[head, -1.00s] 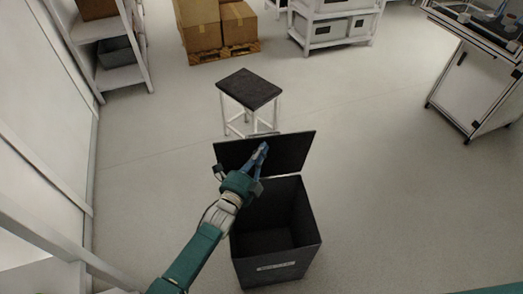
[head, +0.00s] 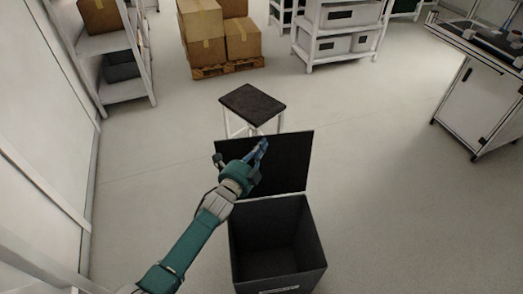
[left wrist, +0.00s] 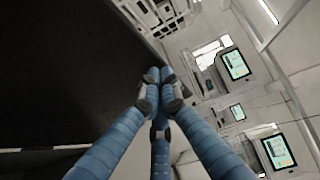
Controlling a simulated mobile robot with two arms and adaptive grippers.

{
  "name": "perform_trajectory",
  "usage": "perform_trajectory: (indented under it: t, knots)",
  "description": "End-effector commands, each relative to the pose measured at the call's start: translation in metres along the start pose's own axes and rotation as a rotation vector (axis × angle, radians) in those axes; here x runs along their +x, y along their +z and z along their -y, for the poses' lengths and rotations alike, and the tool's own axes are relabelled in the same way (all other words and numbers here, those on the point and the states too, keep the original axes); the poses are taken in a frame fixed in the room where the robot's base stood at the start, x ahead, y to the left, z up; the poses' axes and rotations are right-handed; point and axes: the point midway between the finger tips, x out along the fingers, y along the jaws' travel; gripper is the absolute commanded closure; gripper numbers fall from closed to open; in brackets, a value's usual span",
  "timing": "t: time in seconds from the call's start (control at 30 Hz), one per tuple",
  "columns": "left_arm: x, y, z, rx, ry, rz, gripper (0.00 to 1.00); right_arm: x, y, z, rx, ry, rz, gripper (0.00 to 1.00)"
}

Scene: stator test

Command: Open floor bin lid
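The black floor bin (head: 312,245) stands on the floor in front of me in the head view, its top open and its dark inside showing. Its lid (head: 288,165) stands raised at the far rim, with the inner face toward me. My left gripper (head: 262,147) is in front of the lid's upper left part; whether it touches cannot be told. In the left wrist view the blue fingertips (left wrist: 158,82) are together with nothing visible between them, and the dark lid (left wrist: 60,75) fills the left side. My right gripper is not in view.
A dark-topped stool (head: 252,103) stands just behind the lid. Shelves (head: 122,90) line the left wall. Boxes on a pallet (head: 228,67) and another shelf stand at the back. A white cabinet (head: 475,100) is at the right. The floor right of the bin is clear.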

Motion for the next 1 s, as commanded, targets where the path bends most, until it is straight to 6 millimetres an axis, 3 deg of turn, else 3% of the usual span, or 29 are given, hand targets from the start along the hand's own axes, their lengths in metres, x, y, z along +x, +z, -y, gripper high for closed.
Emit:
perform_trajectory:
  t: [0.27, 0.7, 1.0]
  knots:
    - [-0.01, 0.001, -0.003, 0.0, 0.004, 0.002, 1.0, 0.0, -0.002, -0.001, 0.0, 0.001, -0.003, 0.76]
    - [-0.096, 0.001, -0.002, 0.0, 0.004, 0.0, 1.0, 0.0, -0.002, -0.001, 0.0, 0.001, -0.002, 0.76]
    - [-0.119, 0.001, -0.001, -0.001, 0.002, 0.0, 1.0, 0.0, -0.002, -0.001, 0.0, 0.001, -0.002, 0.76]
